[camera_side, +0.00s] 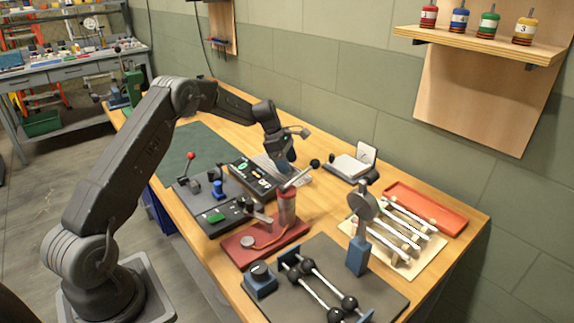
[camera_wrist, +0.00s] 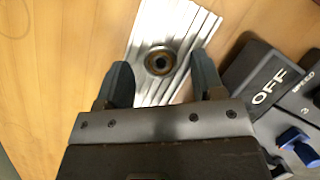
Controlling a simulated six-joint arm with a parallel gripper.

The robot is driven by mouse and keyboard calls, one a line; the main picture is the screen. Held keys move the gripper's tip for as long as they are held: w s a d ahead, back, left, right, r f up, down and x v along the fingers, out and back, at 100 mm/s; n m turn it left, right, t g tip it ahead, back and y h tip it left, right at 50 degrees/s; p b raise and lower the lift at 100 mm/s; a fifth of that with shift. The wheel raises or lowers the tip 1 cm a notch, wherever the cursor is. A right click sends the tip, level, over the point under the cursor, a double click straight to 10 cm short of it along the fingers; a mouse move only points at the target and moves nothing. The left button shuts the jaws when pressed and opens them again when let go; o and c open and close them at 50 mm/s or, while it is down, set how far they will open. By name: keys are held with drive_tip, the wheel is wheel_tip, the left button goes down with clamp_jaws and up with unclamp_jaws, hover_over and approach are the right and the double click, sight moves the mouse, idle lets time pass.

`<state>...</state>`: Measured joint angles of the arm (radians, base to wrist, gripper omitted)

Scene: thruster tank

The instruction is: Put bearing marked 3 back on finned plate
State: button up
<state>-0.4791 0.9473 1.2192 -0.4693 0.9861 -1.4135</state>
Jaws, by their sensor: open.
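The finned plate (camera_wrist: 146,28) is silvery and ridged and lies on the wooden bench in the wrist view. My gripper (camera_wrist: 161,66) is open, with one finger on each side of the ring in the wrist view. No contact shows, and the height gap cannot be told.
A dark panel marked OFF (camera_wrist: 262,82) with a blue knob (camera_wrist: 298,143) lies right of the plate. A red-based stand (camera_side: 262,240), a rod rack (camera_side: 412,240) and an orange tray (camera_side: 426,208) share the bench. Bare wood lies left in the wrist view.

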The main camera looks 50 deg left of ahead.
drive_tip(key=v, duration=1.2)
drive_tip(key=s+d+r+m+y, duration=0.1)
drive_tip(key=s+d+r+m, duration=0.35)
drive_tip(key=d+r, duration=0.35)
drive_tip(key=s+d+r+m+y, duration=0.1)
drive_tip(key=s+d+r+m, duration=0.4)
drive_tip(key=s+d+m, duration=0.3)
drive_tip(key=s+d+f+m+t, duration=0.1)
drive_tip(key=s+d+m, duration=0.3)
drive_tip(key=s, duration=0.6)
drive_tip(key=s+d+f+m+t+y, duration=0.1)
drive_tip(key=s+d+f+m+t, duration=0.1)
drive_tip(key=s+d+m, duration=0.3)
drive_tip(key=shift+s+d+f+m+y, duration=0.35)
drive_tip(key=shift+s+m, duration=1.3)
drive_tip(key=shift+s, duration=1.25)
